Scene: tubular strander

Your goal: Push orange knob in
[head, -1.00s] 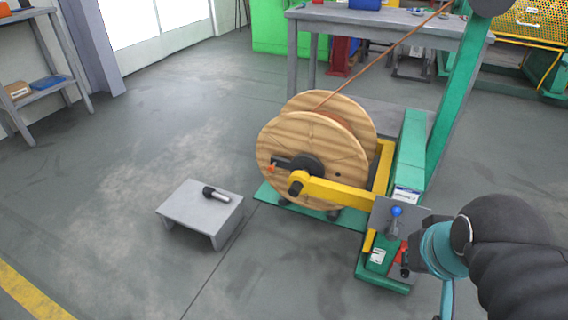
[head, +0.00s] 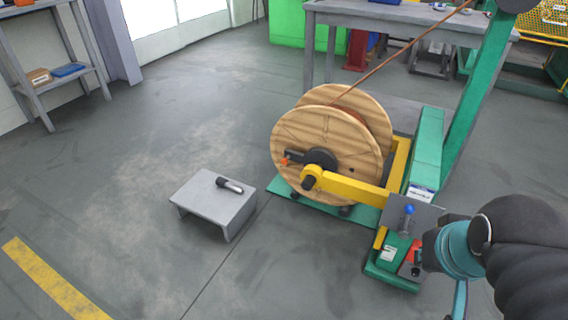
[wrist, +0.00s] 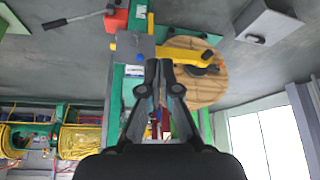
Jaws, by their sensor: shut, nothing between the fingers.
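The orange knob (head: 285,161) is a small orange tip on the left end of a dark bar at the hub of the wooden reel (head: 335,135). My gripper (wrist: 160,64) shows in the wrist view with its fingers together and nothing between them. It is well apart from the reel, which shows upside down beyond the fingers (wrist: 212,88). In the head view my arm is at the right, near the blue-knobbed lever, and the fingers cannot be made out.
A yellow arm (head: 355,188) runs from the reel hub to a green frame (head: 425,150). A lever with a blue knob (head: 409,209) stands near my arm. A low grey stand (head: 205,200) with a dark-handled tool (head: 229,184) is left of the reel. The floor further left is clear.

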